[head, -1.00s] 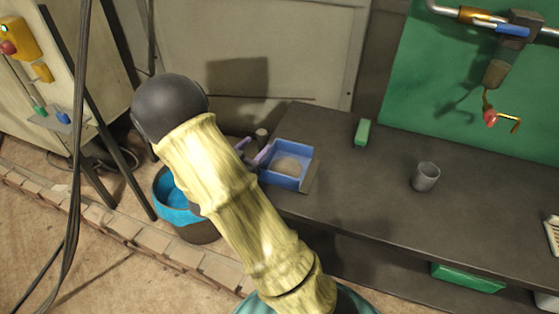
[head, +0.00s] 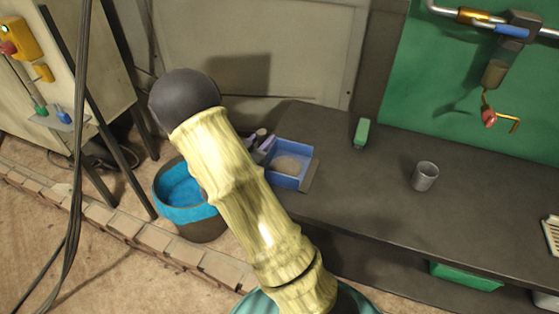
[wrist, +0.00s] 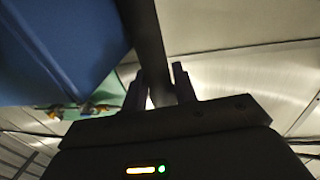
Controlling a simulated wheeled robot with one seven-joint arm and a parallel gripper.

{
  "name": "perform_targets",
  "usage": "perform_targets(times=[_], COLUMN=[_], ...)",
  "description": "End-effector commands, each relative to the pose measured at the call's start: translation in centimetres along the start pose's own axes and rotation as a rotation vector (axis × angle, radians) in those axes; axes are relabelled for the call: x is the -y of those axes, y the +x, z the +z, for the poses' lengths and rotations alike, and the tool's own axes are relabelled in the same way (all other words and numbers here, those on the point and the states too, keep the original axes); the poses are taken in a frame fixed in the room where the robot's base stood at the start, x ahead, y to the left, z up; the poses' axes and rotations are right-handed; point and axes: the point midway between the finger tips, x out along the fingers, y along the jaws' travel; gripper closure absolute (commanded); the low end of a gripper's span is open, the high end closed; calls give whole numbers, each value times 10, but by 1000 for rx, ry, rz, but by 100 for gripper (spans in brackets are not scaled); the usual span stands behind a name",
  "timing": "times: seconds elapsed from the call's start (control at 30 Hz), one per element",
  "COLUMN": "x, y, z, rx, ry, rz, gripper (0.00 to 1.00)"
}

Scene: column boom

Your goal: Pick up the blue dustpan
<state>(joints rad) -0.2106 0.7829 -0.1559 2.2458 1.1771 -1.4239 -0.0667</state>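The blue dustpan (head: 305,153) lies at the left end of the dark bench, with a tan patch inside and a grey lip at its right. My gripper (head: 264,146) is mostly behind my pale yellow arm; its purple fingers show just left of the dustpan. In the wrist view, the two fingers of my gripper (wrist: 160,90) stand apart. A dark bar (wrist: 148,40) runs between them, with a small light gap beside the left finger. It may be the dustpan's handle. The blue dustpan (wrist: 65,45) fills the upper left of that view, very near.
A blue-lined bucket (head: 178,207) stands on the floor left of the bench. The dark bench (head: 385,210) also bears a green block (head: 361,133) and a grey cup (head: 424,176). A green panel (head: 440,65) with pipes and a hook rises behind. The bench's middle is clear.

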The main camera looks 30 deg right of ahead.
Motion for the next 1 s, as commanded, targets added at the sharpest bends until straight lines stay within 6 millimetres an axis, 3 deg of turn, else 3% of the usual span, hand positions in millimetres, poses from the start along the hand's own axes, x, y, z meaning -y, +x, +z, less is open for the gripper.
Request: perform_targets(times=[0.03, 0.1, 0.57, 1.0], x=[0, 0, 0, 0], y=[0, 0, 0, 0], z=[0, 0, -11, -84], rx=[0, 0, -2, -2], ry=[0, 0, 3, 6], rz=[0, 0, 0, -1], gripper=[89, 100, 100, 100])
